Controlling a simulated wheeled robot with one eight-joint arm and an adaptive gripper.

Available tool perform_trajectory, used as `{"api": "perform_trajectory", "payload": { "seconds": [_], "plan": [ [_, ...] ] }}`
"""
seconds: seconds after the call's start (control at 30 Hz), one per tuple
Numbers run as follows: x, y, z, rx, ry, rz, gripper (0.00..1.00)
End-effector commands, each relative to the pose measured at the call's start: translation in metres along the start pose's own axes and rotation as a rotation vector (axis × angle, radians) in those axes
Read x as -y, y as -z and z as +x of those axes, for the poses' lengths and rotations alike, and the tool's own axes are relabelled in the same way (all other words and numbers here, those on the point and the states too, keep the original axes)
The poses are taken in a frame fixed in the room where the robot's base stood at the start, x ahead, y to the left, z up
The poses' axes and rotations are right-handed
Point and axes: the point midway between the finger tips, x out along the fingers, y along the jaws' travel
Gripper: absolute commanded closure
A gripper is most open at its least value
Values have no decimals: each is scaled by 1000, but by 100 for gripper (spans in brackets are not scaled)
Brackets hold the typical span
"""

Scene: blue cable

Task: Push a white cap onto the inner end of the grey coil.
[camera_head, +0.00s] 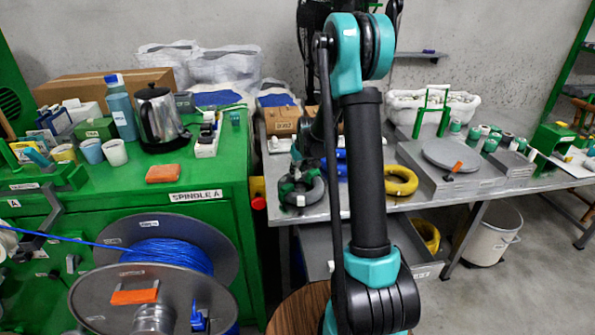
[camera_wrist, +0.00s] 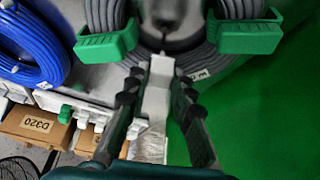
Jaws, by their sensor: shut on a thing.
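My gripper (camera_wrist: 156,88) is shut on a white cap (camera_wrist: 158,76), which sits between its two dark fingers in the wrist view. The grey coil (camera_wrist: 205,58) lies just ahead of the fingertips, with green clips (camera_wrist: 105,46) around its sides. The cap's far end is at the coil's near inner edge, by a dark, blurred tip in the middle. I cannot tell whether the cap touches the coil's inner end. In the head view the grey coil (camera_head: 306,196) lies at the left end of the metal table, partly hidden by my gripper.
A blue coil (camera_wrist: 32,48) lies beside the grey one. Brown boxes (camera_wrist: 28,132) and several small white pieces are close by. In the head view, a yellow coil (camera_head: 401,181) lies right of my arm, and a blue cable spool (camera_head: 165,255) stands at the front left.

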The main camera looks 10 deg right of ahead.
Motion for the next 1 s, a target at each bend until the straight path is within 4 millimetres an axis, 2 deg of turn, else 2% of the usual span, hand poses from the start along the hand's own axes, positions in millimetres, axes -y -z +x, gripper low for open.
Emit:
{"api": "perform_trajectory", "payload": {
  "seconds": [1.0],
  "plan": [
    [0, -3, 6, 0, 0, 0, 92]
  ]
}}
